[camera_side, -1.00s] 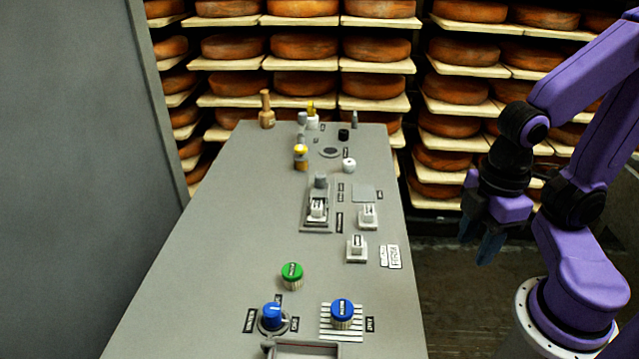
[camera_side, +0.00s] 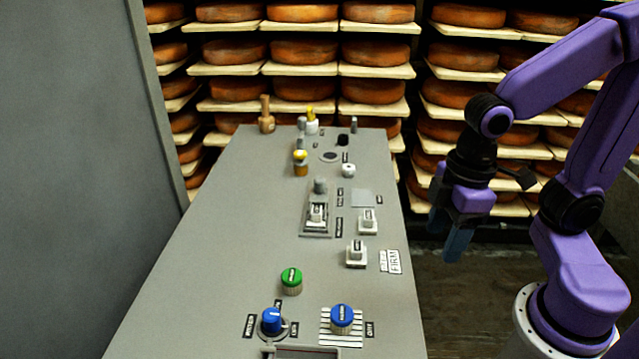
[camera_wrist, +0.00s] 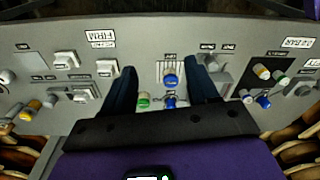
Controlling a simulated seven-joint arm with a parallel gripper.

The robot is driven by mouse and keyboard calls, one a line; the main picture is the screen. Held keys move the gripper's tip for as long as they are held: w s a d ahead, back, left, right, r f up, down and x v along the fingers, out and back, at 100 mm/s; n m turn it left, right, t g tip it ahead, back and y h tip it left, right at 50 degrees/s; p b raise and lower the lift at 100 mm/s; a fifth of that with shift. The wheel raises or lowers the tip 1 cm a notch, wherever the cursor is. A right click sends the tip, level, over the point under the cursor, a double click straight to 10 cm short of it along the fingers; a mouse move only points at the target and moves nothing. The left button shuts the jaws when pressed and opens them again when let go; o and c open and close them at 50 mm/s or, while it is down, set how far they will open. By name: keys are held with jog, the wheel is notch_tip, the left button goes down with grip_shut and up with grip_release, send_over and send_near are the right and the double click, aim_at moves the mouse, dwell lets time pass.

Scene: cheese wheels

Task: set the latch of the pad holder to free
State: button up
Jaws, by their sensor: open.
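A grey holder (camera_side: 317,228) with a white block in it and a grey knob-like part (camera_side: 320,185) at its far end stands mid-table in the side view. It looks like the pad holder, but its label is too small to read. I cannot tell which part is the latch or how it is set. My gripper (camera_side: 456,246) is open and empty, in the air to the right of the table. In the wrist view its fingers (camera_wrist: 163,68) point toward the table, with the striped plate between them.
Two white blocks (camera_side: 368,222) (camera_side: 356,255) stand right of the holder. A green-capped jar (camera_side: 291,281), a blue dial (camera_side: 271,322) and a blue-capped jar (camera_side: 342,318) on a striped plate are at the near end. Bottles stand at the far end. The table's left-middle is clear.

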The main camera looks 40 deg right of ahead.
jog(key=w+a+r+m+t, duration=0.1)
jog(key=w+a+m, duration=0.15)
jog(key=w, duration=0.95)
jog(key=m+t, duration=0.3)
jog(key=m, duration=0.4)
send_over(320, 180)
jog(key=s+d, duration=0.1)
jog(key=s, duration=0.5)
jog(key=f, duration=0.1)
jog(key=shift+n, duration=0.25)
jog(key=x, duration=1.7)
jog(key=shift+s+d+f, duration=0.15)
jog(key=shift+s, duration=0.1)
grip_shut()
